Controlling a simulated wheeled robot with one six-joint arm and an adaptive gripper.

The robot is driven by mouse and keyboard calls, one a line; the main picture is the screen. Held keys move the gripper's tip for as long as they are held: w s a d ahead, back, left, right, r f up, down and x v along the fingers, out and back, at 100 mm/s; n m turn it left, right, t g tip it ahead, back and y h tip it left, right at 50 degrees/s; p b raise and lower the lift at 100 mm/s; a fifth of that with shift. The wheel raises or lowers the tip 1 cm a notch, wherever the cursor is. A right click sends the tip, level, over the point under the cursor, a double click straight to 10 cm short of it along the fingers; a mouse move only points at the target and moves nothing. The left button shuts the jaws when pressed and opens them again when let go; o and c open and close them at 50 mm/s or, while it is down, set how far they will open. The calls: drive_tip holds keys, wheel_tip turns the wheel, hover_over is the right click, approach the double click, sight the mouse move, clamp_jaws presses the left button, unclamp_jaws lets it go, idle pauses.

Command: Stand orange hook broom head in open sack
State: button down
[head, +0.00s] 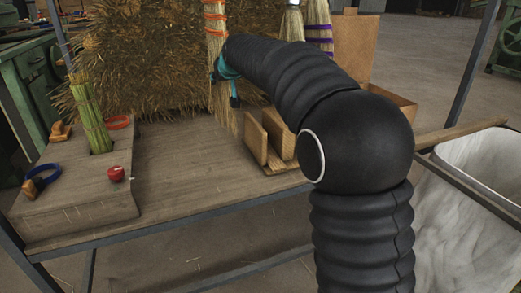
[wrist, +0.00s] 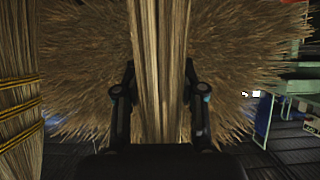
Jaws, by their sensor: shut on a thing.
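The orange-bound broom head (head: 214,22) hangs upright at the top of the head view, in front of a large straw pile. Its top is cut off by the frame edge and my arm hides part of its right side. My gripper (head: 226,78) is shut on it below the orange bands. In the wrist view the straw of this broom head (wrist: 160,125) runs between the two fingers of my gripper (wrist: 160,75). A white open sack (head: 465,205) stands in a frame at the right, beyond the bench end, partly hidden by my arm.
Other broom heads, one yellow-bound (head: 291,22) and one purple-bound (head: 318,25), hang to the right. The bench front is clear.

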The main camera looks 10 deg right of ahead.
sight(223, 92)
wheel_tip(223, 92, down, 4)
drive_tip(key=b, duration=0.3)
drive_tip(key=shift+f, duration=0.2)
drive_tip(key=shift+f+b, duration=1)
drive_tip(key=shift+f, duration=3.8)
drive_tip(key=shift+f, duration=0.15)
drive_tip(key=c, duration=0.7)
unclamp_jaws()
drive_tip(key=v, duration=1.2)
